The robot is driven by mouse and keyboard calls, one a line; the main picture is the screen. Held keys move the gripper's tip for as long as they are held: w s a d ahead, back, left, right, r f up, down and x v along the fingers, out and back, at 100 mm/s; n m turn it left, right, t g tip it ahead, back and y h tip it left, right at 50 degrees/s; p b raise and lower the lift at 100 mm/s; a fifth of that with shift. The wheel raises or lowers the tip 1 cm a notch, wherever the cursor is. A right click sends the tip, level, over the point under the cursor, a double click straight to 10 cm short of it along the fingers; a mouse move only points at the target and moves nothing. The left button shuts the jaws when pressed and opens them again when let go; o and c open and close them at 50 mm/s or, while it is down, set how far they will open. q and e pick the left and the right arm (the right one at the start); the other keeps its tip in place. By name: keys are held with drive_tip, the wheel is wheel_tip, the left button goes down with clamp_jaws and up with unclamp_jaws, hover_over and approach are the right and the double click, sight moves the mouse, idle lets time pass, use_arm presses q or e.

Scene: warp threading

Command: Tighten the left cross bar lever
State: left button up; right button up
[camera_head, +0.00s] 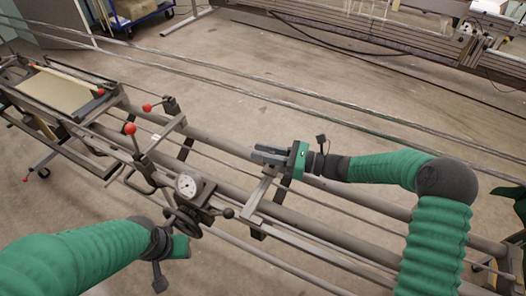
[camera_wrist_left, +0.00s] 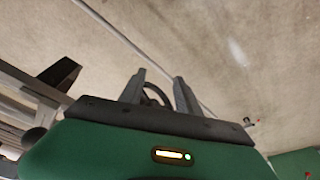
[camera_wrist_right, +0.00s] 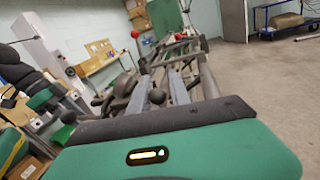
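A cross bar (camera_head: 165,135) lies across the rails at left, with red-knobbed levers (camera_head: 130,129) on and beside it; I cannot tell which one the task means. My right gripper (camera_head: 262,154) is above the rails, right of the levers and apart from them. Its fingers are spread in the right wrist view (camera_wrist_right: 160,85), with a black ball knob (camera_wrist_right: 157,96) showing between them. My left gripper is low at left in the head view, its fingers hard to see there. The left wrist view shows its fingers (camera_wrist_left: 160,82) apart, a dark handwheel (camera_wrist_left: 155,96) between or beyond them.
A round dial (camera_head: 187,186) and a black-knobbed handle (camera_head: 228,213) stand on the rails between my arms. A framed tray (camera_head: 60,92) is at far left. Long rails run diagonally across the view. A blue cart (camera_head: 135,14) stands at the back; open floor lies beyond the rails.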

drive_tip(key=shift+a, duration=0.15)
clamp_jaws()
drive_tip(key=shift+s+n, duration=0.15)
drive_tip(key=shift+n, duration=0.15)
idle(0.4)
drive_tip(key=s+a+f+n+t+h+b, duration=0.1)
drive_tip(key=s+a+f+n+h+b, duration=0.1)
drive_tip(key=f+n+b, duration=0.3)
drive_tip(key=shift+s+f+n+h+b, duration=0.15)
drive_tip(key=shift+s+n+h+b, duration=0.55)
drive_tip(key=shift+n+b, duration=2.1)
drive_tip(key=shift+s+a+n+p, duration=0.1)
drive_tip(key=shift+s+n+p, duration=0.05)
drive_tip(key=shift+n+p, duration=0.8)
